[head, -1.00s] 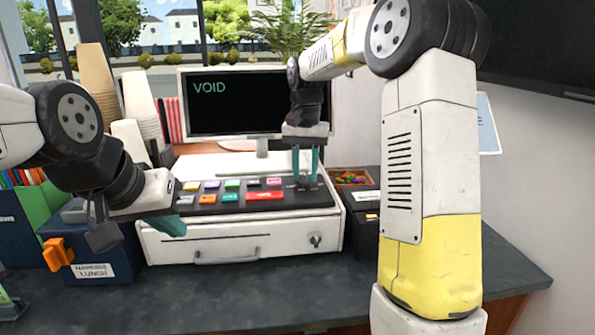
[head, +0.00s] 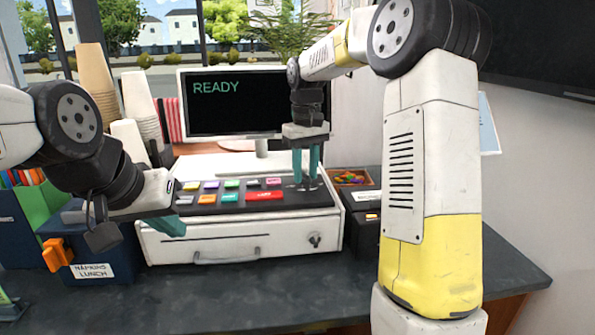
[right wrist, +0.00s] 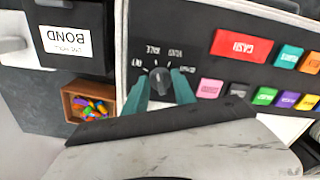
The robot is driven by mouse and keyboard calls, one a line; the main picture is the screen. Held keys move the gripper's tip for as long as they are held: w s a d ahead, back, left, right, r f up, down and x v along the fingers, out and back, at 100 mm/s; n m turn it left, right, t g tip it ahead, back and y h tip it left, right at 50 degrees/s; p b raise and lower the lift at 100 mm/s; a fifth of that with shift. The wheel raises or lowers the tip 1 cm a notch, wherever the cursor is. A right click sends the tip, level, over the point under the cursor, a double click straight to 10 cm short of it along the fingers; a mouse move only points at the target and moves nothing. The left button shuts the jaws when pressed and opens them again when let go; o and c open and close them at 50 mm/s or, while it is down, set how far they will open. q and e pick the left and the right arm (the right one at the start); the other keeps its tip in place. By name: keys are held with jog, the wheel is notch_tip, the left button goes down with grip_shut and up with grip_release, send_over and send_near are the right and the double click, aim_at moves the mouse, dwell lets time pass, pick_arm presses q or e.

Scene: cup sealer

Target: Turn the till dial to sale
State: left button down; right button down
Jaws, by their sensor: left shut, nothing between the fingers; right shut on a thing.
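The till (head: 240,228) stands on the counter with a sloping key panel. Its dark round dial (right wrist: 160,79) sits on the black panel in the right wrist view, with small upside-down labels in an arc around it. A pale mark on the dial faces the labels; I cannot tell exactly which one. My right gripper (head: 305,184) points down at the panel's right end, its teal fingers shut on the dial from both sides. The till screen (head: 232,105) reads READY. My left gripper (head: 173,227) is shut and empty, in front of the till's left side.
Coloured keys (head: 230,190) lie left of the dial, with a red CASH key (right wrist: 242,45) closest among the large ones. A small box of colourful bits (head: 350,178) and a dark labelled box (head: 366,215) stand right of the till. A blue napkin box (head: 95,255) stands left.

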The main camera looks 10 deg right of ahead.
aim_at(306, 173)
dwell(0.3)
jog(key=c, duration=1)
grip_release()
jog(key=shift+c, duration=0.2)
jog(key=shift+r, duration=0.1)
notch_tip(306, 173, up, 8)
jog(key=shift+f, duration=0.25)
jog(key=shift+r, duration=0.1)
